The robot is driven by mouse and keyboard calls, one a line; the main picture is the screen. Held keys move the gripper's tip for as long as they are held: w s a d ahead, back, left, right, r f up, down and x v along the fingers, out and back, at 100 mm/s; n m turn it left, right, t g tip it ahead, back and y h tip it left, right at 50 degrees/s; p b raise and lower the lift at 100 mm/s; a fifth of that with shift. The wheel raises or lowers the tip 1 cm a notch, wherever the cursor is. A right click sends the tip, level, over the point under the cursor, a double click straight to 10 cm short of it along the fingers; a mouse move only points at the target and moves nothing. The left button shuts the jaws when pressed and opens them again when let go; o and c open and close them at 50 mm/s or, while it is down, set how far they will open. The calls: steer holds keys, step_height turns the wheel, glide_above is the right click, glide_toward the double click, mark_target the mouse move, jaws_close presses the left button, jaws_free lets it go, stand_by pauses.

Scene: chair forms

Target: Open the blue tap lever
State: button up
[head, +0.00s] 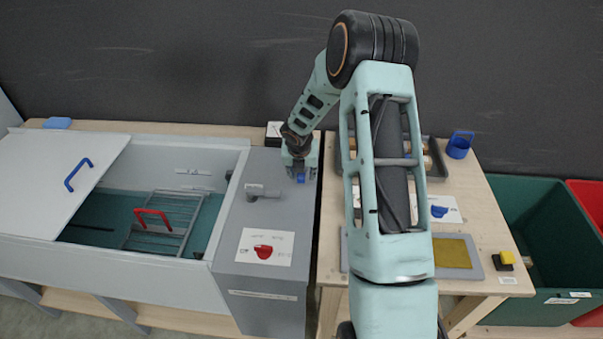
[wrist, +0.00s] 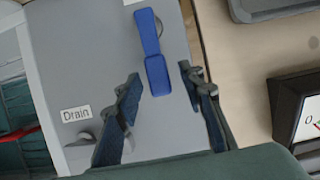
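The blue tap lever (wrist: 149,32) shows in the wrist view as a long bar with a wider block at its near end. It lies over the grey top of the unit. In the head view a small blue part of it (head: 301,179) shows just below my gripper (head: 299,172); the rest is hidden. In the wrist view my gripper (wrist: 160,72) is open, one finger on each side of the lever's near end. Gaps show between both fingers and the lever, and nothing is held.
A "Drain" label (wrist: 76,114) and a grey knob sit left of the lever. A grey tap handle (head: 262,190) and a card with a red shape (head: 264,246) are on the same top. An open tank (head: 100,218) stands left; a wooden table (head: 480,215) stands right.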

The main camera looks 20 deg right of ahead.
steer(key=shift+r, duration=0.1)
steer(key=v, duration=1.2)
stand_by(0.4)
